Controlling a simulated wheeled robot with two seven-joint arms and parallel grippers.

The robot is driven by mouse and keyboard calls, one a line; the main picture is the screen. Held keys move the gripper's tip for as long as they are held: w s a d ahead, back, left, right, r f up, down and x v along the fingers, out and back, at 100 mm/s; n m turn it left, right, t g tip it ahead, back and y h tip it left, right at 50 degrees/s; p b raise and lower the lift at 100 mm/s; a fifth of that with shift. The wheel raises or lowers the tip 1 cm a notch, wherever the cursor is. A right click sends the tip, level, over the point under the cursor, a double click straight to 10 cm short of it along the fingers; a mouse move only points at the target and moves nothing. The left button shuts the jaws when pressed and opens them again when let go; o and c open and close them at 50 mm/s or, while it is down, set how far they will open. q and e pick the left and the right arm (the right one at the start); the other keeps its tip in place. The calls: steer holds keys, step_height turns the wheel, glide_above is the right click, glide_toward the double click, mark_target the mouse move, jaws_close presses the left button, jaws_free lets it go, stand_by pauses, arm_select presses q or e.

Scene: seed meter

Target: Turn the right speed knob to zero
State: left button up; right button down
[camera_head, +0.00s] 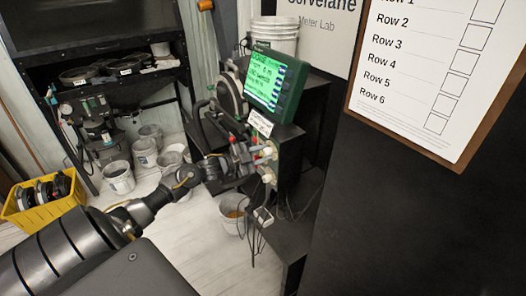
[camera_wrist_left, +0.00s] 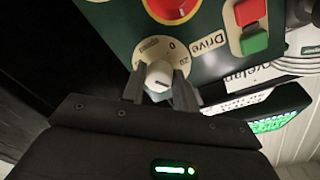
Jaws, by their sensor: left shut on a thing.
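In the left wrist view a white knob (camera_wrist_left: 159,75) stands on a pale round dial (camera_wrist_left: 151,48) marked with numbers, a 0 among them. The dial is on a dark green panel (camera_wrist_left: 118,25) beside a "Drive" label. My left gripper (camera_wrist_left: 160,88) has one finger on each side of the knob and is shut on it. In the head view my left gripper (camera_head: 226,164) reaches the control box below the green-lit screen (camera_head: 268,80); the knob is hard to make out there. Whether this is the right speed knob cannot be read. My right gripper is not in view.
Near the held knob are a red knob (camera_wrist_left: 172,6), a red button (camera_wrist_left: 249,11) and a green button (camera_wrist_left: 254,40). Cables hang below the control box. White buckets (camera_head: 118,176) and a yellow crate (camera_head: 44,208) stand on the floor. A dark panel with a row checklist (camera_head: 425,75) fills the right.

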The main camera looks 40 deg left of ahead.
arm_select(q)
steer(key=n+p, duration=0.2)
steer(key=n, duration=0.2)
steer(key=shift+n, duration=0.4)
steer(key=n+p, duration=0.2)
steer(key=n, duration=0.2)
steer(key=shift+s+d+f+n+t, duration=0.1)
steer(key=shift+n+t, duration=0.2)
steer(key=n+p, duration=0.3)
steer(key=n, duration=0.2)
steer(key=shift+d+f+n+t+p, duration=0.15)
steer(key=shift+n+p, duration=0.3)
steer(key=shift+n, duration=0.45)
steer(key=shift+a+n+t+p, duration=0.15)
steer(key=shift+n+p, duration=0.3)
steer(key=shift+n, duration=0.45)
steer(key=shift+d, duration=0.1)
steer(key=o, duration=1)
steer(key=shift+y, duration=0.3)
steer(key=shift+c, duration=0.2)
